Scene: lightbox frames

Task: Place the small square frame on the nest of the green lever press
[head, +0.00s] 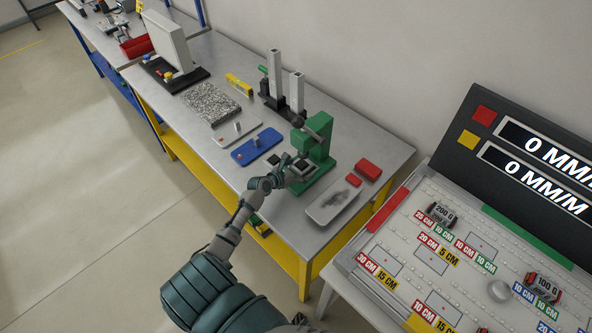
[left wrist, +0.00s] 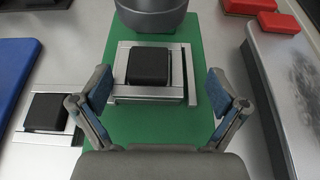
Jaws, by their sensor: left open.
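The green lever press (head: 322,137) stands on the steel table in the head view. In the left wrist view its green base (left wrist: 150,128) carries the nest (left wrist: 122,92), bright metal strips around a black square block (left wrist: 150,66). A bright square border closely surrounds this block; I cannot tell whether it is the loose small frame. A second black block (left wrist: 46,111) with metal edging lies left of the base. My left gripper (left wrist: 159,82) is open, its fingers apart on either side of the nest, near its front. It also shows in the head view (head: 277,174). My right gripper is out of view.
The press's dark round ram (left wrist: 152,14) hangs behind the nest. A grey tray (head: 333,201) and red blocks (head: 367,169) lie right of the press. A blue plate (head: 257,147) lies left. A sloped panel with labels (head: 440,250) stands at the right.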

